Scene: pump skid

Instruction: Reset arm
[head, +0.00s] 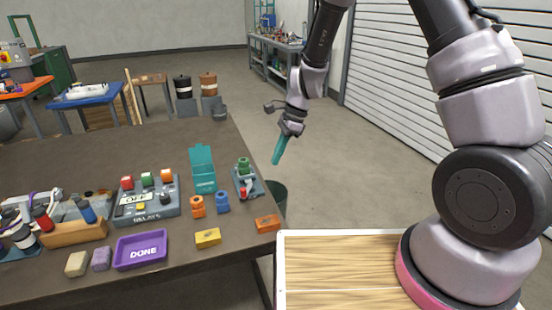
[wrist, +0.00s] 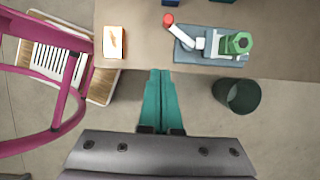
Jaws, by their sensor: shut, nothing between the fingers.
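My gripper (head: 279,149) has long teal fingers that are shut together with nothing between them. In the head view it hangs in the air just past the right edge of the dark table (head: 85,287), pointing down. The wrist view also shows its teal fingers (wrist: 161,75) pressed together, their tips near the table edge. My arm reaches up and over from the right side of the head view. The gripper touches nothing that I can see.
A small valve unit (head: 250,187) with a green knob and red-tipped lever stands near the table's right edge. An orange block (head: 267,223) lies at the corner. A dark bin (wrist: 238,95) stands on the floor below. A purple DONE tray (head: 141,250) lies at the front.

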